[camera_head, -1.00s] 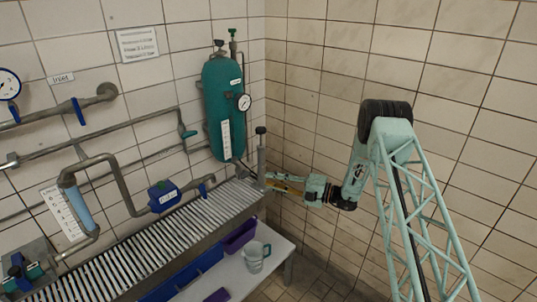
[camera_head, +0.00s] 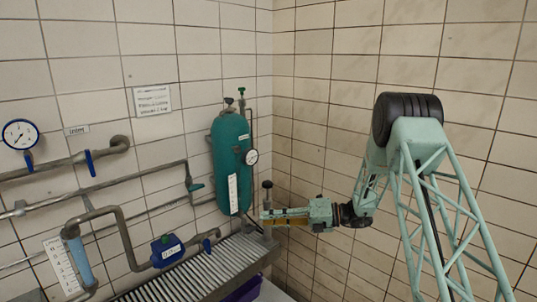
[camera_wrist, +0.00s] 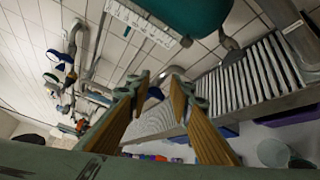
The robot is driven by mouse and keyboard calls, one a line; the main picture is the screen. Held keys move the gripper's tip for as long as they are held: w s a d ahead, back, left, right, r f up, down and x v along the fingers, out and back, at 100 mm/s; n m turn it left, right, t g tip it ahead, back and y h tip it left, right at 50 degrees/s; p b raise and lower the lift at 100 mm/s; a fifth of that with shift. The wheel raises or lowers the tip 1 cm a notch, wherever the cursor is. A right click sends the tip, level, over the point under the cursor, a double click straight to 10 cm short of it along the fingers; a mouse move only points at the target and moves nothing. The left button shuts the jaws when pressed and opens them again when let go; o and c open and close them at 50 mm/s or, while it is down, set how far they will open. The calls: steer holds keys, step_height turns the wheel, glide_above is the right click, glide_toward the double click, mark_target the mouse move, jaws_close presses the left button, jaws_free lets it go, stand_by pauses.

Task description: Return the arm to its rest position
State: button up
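My gripper (camera_head: 264,217) is at the end of my pale green lattice arm, reaching left across the corner of the room. In the head view it lies in front of a grey post with a black knob (camera_head: 267,185); I cannot tell whether they touch. In the wrist view my gripper (camera_wrist: 159,76) has its two wood-coloured fingers spread apart with nothing between them. Its tips point toward the slatted grey bench and the pipe wall.
A green tank (camera_head: 228,160) with a gauge hangs near the corner. Pipes and a blue box (camera_head: 166,250) line the left wall above the slatted bench (camera_head: 195,275). The right tiled wall is bare.

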steer(key=s+d+r+n+g+h, duration=0.1)
steer(key=s+r+n+g+h, duration=0.15)
steer(key=s+r+n, duration=0.8)
steer(key=s+d+r+n+g+h, duration=0.1)
steer(key=s+r+n+h, duration=0.4)
steer(key=s+r, duration=1)
steer(key=s+d+n+t+h, duration=0.1)
steer(key=s+d+n, duration=0.4)
steer(key=s, duration=0.7)
steer(key=s+d+r+n+t+h, duration=0.1)
steer(key=s+d+n+h, duration=0.3)
steer(key=s, duration=0.8)
steer(key=s+d+n+t+h, duration=0.3)
steer(key=s+d+n, duration=0.5)
steer(key=s, duration=0.4)
steer(key=shift+s+d+r, duration=0.2)
steer(key=shift+d, duration=0.65)
steer(key=shift+n, duration=0.25)
